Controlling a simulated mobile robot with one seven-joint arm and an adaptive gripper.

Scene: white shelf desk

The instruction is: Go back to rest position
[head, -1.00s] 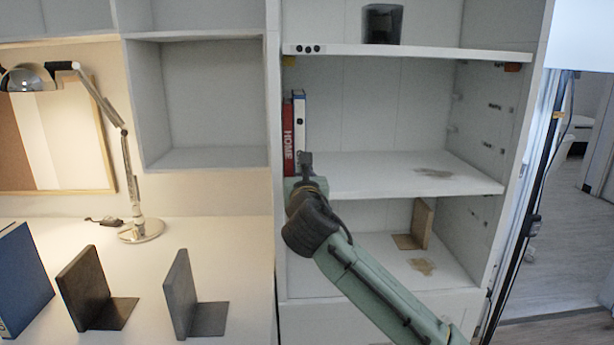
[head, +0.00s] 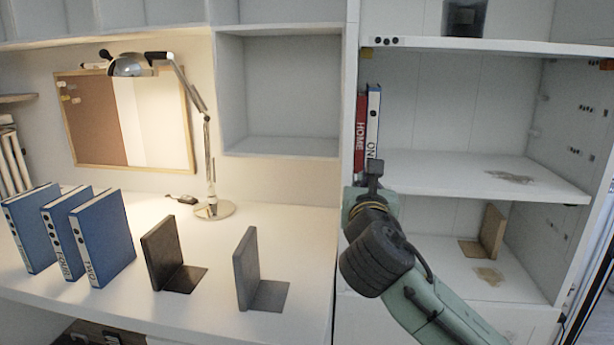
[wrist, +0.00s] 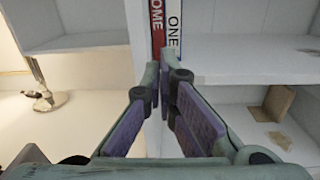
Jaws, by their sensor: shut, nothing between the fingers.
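My gripper (head: 372,178) is in front of the shelf unit at the right in the head view, near the middle shelf's left end. In the wrist view my gripper (wrist: 166,80) has its fingertips close together with nothing between them. A red "HOME" binder (head: 361,130) and a white and blue "ONE" binder (head: 373,120) stand upright behind it, at the left wall of the shelf. The "ONE" binder (wrist: 174,28) and the red binder (wrist: 157,25) also show in the wrist view, beyond the fingertips. Their lower parts are hidden by my gripper.
Several blue binders (head: 103,240) stand on the white desk (head: 215,300) at the left. A dark bookend (head: 163,255) and a grey bookend (head: 248,270) stand beside them. A lamp (head: 207,160) stands behind. A wooden bookend (head: 493,232) is on the lower shelf.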

